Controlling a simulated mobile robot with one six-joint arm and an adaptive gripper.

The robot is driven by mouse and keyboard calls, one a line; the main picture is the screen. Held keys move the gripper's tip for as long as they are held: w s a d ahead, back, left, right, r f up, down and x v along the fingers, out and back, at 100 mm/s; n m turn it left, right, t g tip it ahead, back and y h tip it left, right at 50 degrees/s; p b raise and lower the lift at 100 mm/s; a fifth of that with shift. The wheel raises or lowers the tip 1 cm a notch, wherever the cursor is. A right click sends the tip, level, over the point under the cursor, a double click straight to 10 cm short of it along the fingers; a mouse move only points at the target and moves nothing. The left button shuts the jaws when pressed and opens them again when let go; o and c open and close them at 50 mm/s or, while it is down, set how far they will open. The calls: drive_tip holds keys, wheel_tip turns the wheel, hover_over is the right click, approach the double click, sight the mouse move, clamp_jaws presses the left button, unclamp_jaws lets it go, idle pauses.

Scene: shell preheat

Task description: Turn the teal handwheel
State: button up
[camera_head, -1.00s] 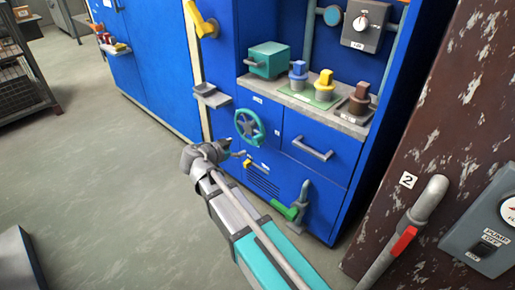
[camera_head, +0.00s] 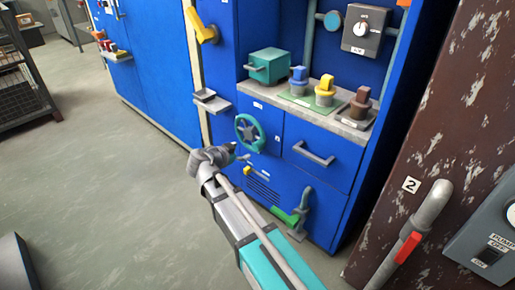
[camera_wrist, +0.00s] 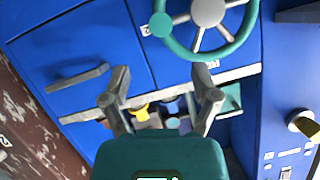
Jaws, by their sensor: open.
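The teal handwheel (camera_head: 241,129) is mounted on the front of the blue cabinet, left of a drawer. It has a round rim with spokes and a grey hub. In the wrist view the handwheel (camera_wrist: 240,39) is at the top, partly cut off by the picture edge, with a teal knob at its left. My gripper (camera_head: 236,150) is just below the wheel in the head view. In the wrist view my gripper (camera_wrist: 160,82) has its fingers apart and nothing between them. The wheel appears beyond the fingertips; I see no contact.
A grey drawer handle (camera_head: 314,154) is right of the wheel, and a green-handled lever (camera_head: 290,216) is below right. The shelf above holds a teal box (camera_head: 270,67) and several coloured plugs. A small grey ledge (camera_head: 211,102) juts out at the left. The floor at left is open.

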sight(255, 146)
drive_tip(key=b+x, duration=0.3)
drive_tip(key=x, duration=0.7)
drive_tip(key=shift+w+f, duration=0.1)
drive_tip(key=shift+w, duration=0.1)
drive_tip(key=shift+d, duration=0.1)
clamp_jaws()
drive_tip(key=shift+d, duration=0.2)
